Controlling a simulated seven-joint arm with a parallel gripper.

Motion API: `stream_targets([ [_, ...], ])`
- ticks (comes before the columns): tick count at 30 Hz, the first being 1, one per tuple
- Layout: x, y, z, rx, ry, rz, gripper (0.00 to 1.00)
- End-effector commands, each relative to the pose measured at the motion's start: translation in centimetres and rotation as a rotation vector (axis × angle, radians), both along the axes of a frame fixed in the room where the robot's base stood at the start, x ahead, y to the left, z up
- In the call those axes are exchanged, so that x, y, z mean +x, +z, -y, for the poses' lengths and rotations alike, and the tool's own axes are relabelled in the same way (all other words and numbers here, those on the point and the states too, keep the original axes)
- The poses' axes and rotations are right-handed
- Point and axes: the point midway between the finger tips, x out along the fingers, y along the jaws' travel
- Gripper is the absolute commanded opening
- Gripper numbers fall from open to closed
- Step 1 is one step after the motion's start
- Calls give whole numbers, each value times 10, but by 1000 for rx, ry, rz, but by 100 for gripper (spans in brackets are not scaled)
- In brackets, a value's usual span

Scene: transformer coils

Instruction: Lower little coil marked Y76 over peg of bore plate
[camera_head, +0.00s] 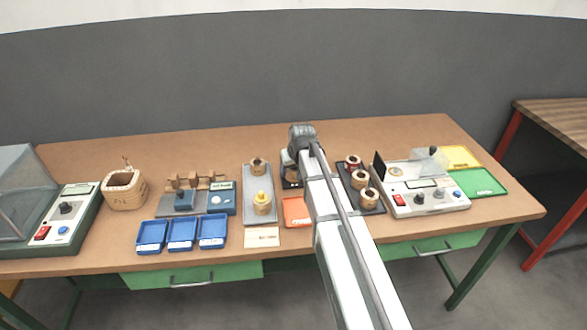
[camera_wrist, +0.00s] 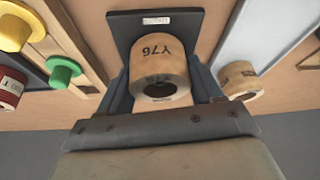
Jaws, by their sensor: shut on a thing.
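The little coil marked Y76 (camera_wrist: 162,65) is a tan ring with black lettering, in the middle of the wrist view. My gripper (camera_wrist: 161,82) is shut on it, with one dark finger on each side. A dark plate with a white label (camera_wrist: 157,20), which looks like the bore plate, lies just beyond the coil. Its peg is hidden, and I cannot tell whether the coil is around it or above it. In the head view my arm covers most of this spot; only an edge of the dark plate (camera_head: 287,184) shows.
A grey tray (camera_head: 249,190) with two coils stands left of my arm in the head view. A dark tray with three coils (camera_head: 360,180) stands close on the right, beside a control box (camera_head: 425,203). An orange tray (camera_head: 295,213) lies in front.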

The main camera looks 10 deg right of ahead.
Motion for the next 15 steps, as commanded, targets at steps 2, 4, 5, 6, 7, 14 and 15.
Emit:
stream_targets([
  [2,0,-3,0,0,0,0,30],
  [4,0,-4,0,0,0,0,67],
  [5,0,-3,0,0,0,0,70],
  [6,0,-3,0,0,0,0,74],
  [7,0,-3,0,0,0,0,77],
  [14,0,-3,0,0,0,0,95],
  [15,0,-3,0,0,0,0,95],
])
